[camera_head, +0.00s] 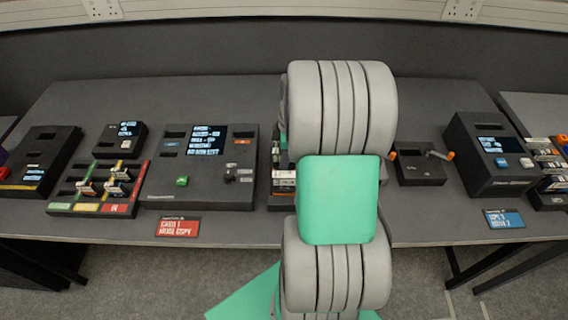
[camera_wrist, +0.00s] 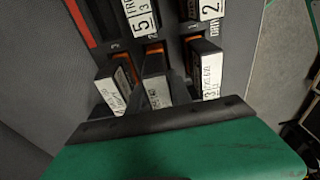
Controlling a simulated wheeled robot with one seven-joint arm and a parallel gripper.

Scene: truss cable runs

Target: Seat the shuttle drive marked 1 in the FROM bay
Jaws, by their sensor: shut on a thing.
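My gripper (camera_wrist: 160,98) is over a dark rack (camera_wrist: 172,22) in the wrist view. Its dark fingers are shut on the middle drive (camera_wrist: 157,90), a dark block with an orange end and a white label. The drive's number is too blurred to tell, and its lower end is hidden, so I cannot tell if it is still in its slot. In the head view my arm hides the gripper and most of the rack (camera_head: 284,203). A dark copier unit (camera_head: 205,195) with a lit screen and slots stands left of the arm; I cannot read which bay is FROM.
Other labelled drives stand close on both sides, one left (camera_wrist: 117,88) and one right (camera_wrist: 206,68). A tray with coloured lanes (camera_head: 90,208) is at the left. A crank box (camera_head: 420,168) and a second screen unit (camera_head: 490,150) are at the right.

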